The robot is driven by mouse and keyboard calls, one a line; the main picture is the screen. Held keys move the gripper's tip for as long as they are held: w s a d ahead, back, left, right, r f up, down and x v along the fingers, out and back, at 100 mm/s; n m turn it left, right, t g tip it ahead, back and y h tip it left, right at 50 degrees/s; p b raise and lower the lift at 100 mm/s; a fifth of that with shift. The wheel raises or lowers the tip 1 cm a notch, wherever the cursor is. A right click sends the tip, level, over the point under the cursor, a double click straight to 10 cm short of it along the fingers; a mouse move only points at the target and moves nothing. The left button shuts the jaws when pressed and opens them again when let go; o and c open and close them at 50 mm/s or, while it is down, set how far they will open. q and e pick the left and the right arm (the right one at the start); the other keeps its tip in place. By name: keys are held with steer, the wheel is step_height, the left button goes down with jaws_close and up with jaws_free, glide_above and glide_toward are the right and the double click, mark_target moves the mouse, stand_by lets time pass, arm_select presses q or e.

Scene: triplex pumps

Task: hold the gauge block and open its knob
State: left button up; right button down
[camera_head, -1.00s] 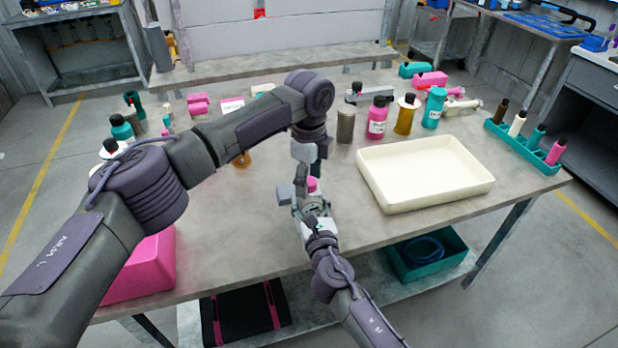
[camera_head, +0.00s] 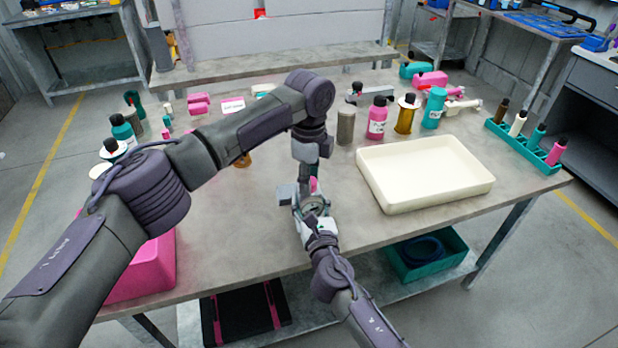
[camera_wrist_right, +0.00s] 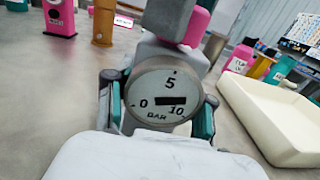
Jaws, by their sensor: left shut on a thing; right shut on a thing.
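The gauge block carries a round grey dial (camera_wrist_right: 168,98) marked 0, 5, 10 and BAR, facing the right wrist camera. A black bar lies nearly level across the dial. The right gripper (camera_head: 311,207) is shut on the block, with its fingers on both sides of the dial in the wrist view. The pink knob (camera_wrist_right: 196,27) shows above the dial, partly hidden by a grey part, and also in the head view (camera_head: 313,184). The left gripper (camera_head: 304,172) reaches down from above and is shut at the knob. Its fingertip contact is mostly hidden.
A cream tray (camera_head: 425,175) stands close to the right of the grippers. Bottles, including a pink one (camera_head: 377,118), stand behind it. A pink bin (camera_head: 148,270) is at the front left under my left arm. The tabletop between is bare.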

arm_select(q)
steer(key=n, duration=0.4)
steer(key=shift+d, duration=0.1)
steer(key=n, duration=0.3)
steer(key=shift+n, duration=0.4)
steer(key=n, duration=0.4)
steer(key=shift+n, duration=1.8)
steer(key=shift+w, duration=0.1)
arm_select(e)
steer(key=shift+a, duration=0.1)
arm_select(q)
steer(key=o, duration=1.2)
steer(key=shift+c, duration=0.2)
steer(key=shift+r, duration=0.1)
